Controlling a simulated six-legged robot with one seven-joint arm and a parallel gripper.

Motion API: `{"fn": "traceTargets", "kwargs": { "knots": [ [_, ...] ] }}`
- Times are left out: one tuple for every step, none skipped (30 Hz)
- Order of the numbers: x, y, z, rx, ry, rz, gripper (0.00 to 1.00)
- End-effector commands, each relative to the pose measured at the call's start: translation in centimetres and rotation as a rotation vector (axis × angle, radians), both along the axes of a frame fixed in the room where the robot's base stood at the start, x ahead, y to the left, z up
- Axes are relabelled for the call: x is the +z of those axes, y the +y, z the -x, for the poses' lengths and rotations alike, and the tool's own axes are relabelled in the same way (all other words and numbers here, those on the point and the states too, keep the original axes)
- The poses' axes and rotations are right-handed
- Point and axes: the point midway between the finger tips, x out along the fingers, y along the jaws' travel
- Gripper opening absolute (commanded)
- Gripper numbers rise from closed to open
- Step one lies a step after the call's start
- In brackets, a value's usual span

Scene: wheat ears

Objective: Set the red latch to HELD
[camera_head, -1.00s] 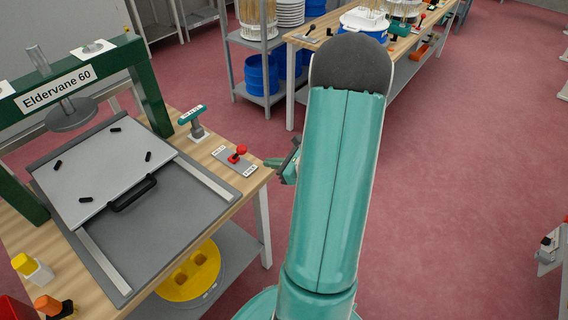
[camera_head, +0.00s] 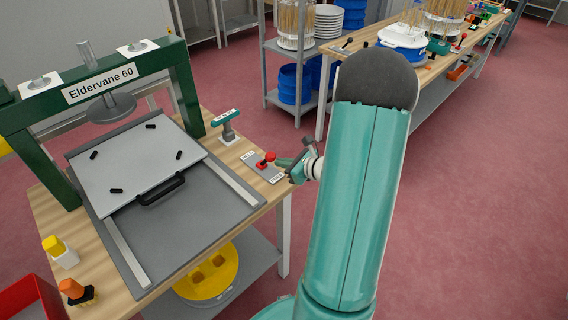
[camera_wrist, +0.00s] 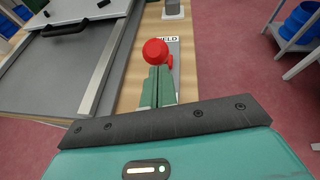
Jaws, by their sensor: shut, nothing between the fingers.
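The red latch (camera_head: 266,160) has a round knob on a grey plate (camera_head: 261,169) with a white label at each end, on the right edge of the wooden bench. In the wrist view its red knob (camera_wrist: 155,50) stands just beyond my fingertips, and the label behind it partly reads "ELD". My gripper (camera_head: 279,162) is shut and empty, close to the knob on its right side. In the wrist view the closed fingers (camera_wrist: 158,73) point at the knob and overlap its lower edge; I cannot tell whether they touch it. The near label is hidden there.
A teal-topped handle (camera_head: 226,122) stands behind the latch. The green press frame (camera_head: 187,95) and grey sliding tray (camera_head: 195,225) lie to the left. A shelf with blue tubs (camera_head: 291,85) and another bench stand at the back. The floor at right is clear.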

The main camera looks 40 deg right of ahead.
Motion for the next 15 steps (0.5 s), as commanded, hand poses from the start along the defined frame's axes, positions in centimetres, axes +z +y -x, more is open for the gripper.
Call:
{"fn": "traceTargets", "kwargs": {
  "knots": [
    [0.2,0.0,-0.2,0.003,0.011,0.004,0.0],
    [0.3,0.1,-0.2,0.003,0.019,0.004,0.0],
    [0.5,0.0,-0.3,0.003,0.033,0.006,0.0],
    [0.6,0.0,-0.4,0.002,0.045,0.006,0.0],
    [0.8,0.0,-0.6,0.004,0.059,0.008,0.0],
    [1.0,0.1,-0.7,0.004,0.08,0.008,0.0],
    [1.1,0.1,-0.9,0.004,0.097,0.009,0.0],
    [1.3,0.1,-1.0,0.005,0.114,0.009,0.0],
    [1.5,0.1,-1.3,0.005,0.141,0.011,0.0],
    [1.7,0.1,-1.4,0.005,0.16,0.012,0.0],
    [1.9,0.1,-1.6,0.005,0.18,0.013,0.0],
    [2.1,0.1,-1.9,0.004,0.209,0.014,0.0],
    [2.3,0.2,-2.1,0.006,0.231,0.015,0.0],
    [2.5,0.1,-2.3,0.006,0.253,0.016,0.0],
    [2.7,0.2,-2.6,0.006,0.284,0.017,0.0]
  ]
}}
